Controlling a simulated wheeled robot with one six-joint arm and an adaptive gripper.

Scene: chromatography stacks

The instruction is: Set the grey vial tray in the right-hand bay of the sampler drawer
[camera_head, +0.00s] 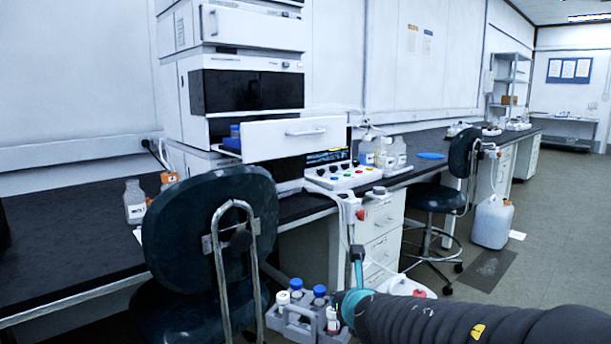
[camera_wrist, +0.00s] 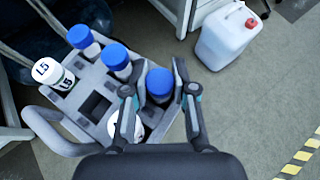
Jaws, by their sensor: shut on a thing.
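The grey vial tray (camera_head: 293,333) hangs low in front of the bench at the bottom of the head view, holding blue-capped and white-capped vials. The wrist view shows the tray (camera_wrist: 97,83) with a looped handle on its left, a vial marked L5 (camera_wrist: 52,74) and an empty square slot. My gripper (camera_wrist: 158,92) is shut on the tray, its fingers on either side of a blue-capped vial; the exact grip point is unclear. The sampler drawer (camera_head: 296,138) is pulled out of the stack. Something blue (camera_head: 235,131) shows at its left; its front hides the right-hand bay.
A dark chair (camera_head: 212,235) stands before the bench, close to the tray. A control box with buttons (camera_head: 343,176) and several bottles (camera_head: 385,153) stand right of the drawer. A white jug (camera_head: 492,222) stands on the floor at right. Floor between is partly clear.

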